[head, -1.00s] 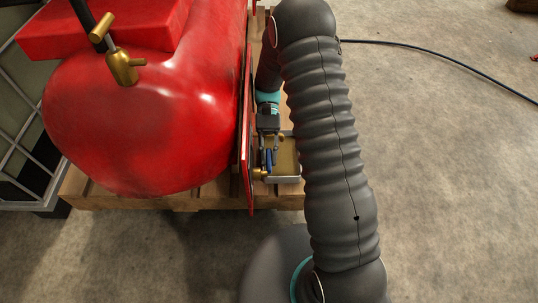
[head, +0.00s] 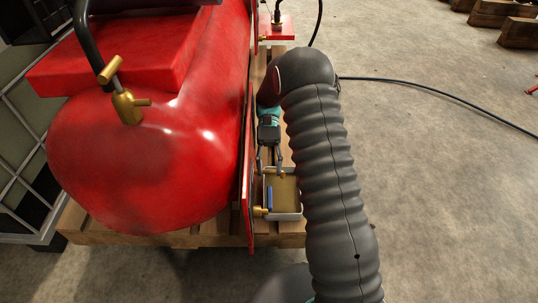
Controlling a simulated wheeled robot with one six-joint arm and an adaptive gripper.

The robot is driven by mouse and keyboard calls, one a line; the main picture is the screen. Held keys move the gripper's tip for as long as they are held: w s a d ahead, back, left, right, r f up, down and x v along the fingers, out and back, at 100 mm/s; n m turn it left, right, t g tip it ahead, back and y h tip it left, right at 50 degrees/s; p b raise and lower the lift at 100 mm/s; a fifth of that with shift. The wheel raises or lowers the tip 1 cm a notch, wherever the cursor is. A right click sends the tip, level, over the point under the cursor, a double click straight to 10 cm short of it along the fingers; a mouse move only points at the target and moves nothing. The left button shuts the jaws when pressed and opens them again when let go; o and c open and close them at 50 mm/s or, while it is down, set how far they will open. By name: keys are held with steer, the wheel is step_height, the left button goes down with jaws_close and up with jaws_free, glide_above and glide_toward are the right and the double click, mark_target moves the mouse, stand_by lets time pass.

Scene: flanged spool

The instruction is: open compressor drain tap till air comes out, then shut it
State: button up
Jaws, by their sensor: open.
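The drain tap is a small brass fitting (head: 261,211) on the red panel beside the compressor tank (head: 140,170). Its blue lever (head: 270,198) points away from me, up the picture. My gripper (head: 269,168) is open and empty, with its two fingers on the far side of the lever and a gap between them and it. A shallow tray (head: 298,206) with yellowish-brown contents lies beside and below the tap. I cannot see whether air or water is coming out.
The tank and tray rest on a wooden pallet (head: 180,241). The upright red panel (head: 248,190) stands close left of my gripper. A brass valve (head: 126,106) with a black hose is on the tank. A black cable (head: 430,88) crosses open concrete at right.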

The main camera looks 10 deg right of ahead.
steer(key=shift+v, duration=2.05)
